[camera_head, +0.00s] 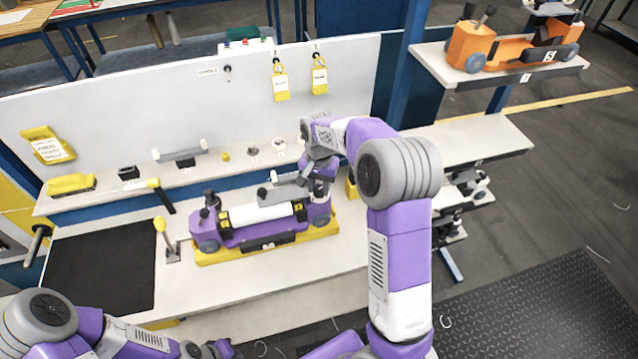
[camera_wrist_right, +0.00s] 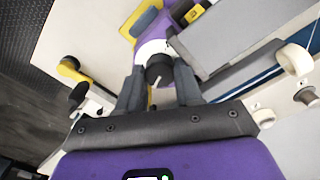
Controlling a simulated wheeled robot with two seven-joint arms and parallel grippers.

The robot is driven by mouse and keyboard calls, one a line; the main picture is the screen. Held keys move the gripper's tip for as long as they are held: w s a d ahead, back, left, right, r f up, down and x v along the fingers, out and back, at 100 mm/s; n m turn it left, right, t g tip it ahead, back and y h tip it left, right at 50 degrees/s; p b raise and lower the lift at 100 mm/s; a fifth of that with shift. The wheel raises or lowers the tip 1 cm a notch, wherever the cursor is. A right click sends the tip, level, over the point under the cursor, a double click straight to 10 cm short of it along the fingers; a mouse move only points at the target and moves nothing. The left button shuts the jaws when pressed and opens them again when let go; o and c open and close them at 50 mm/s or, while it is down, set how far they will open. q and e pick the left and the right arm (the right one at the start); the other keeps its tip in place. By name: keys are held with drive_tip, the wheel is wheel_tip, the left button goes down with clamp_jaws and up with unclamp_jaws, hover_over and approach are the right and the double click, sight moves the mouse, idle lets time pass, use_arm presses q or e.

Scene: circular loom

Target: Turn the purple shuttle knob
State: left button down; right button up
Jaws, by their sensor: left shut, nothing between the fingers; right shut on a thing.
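The purple shuttle (camera_head: 265,232) lies on a yellow base (camera_head: 215,258) on the workbench, with a white roll on top and dark knobs at its ends. My right gripper (camera_head: 318,192) reaches down over the shuttle's right end. In the right wrist view, my right gripper's (camera_wrist_right: 158,80) two dark fingers are shut on a round black knob (camera_wrist_right: 158,68) with a pale line on its face. The purple body (camera_wrist_right: 185,12) shows just beyond it. In the head view the gripper and arm hide most of this knob. My left gripper (camera_head: 212,350) is shut and empty at the bottom edge.
A yellow-handled lever (camera_head: 161,232) stands left of the shuttle, beside a black mat (camera_head: 100,268). A shelf behind holds a grey roller piece (camera_head: 180,154) and small parts. An orange shuttle (camera_head: 500,50) sits on a separate shelf at the upper right.

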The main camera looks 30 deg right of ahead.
sight(319, 189)
drive_tip(key=shift+m, duration=1.1)
drive_tip(key=shift+p, duration=0.3)
drive_tip(key=o, duration=1)
drive_tip(key=shift+o, duration=0.2)
wheel_tip(319, 189, up, 8)
drive_tip(key=shift+f+p, duration=0.2)
drive_tip(key=shift+p, duration=0.25)
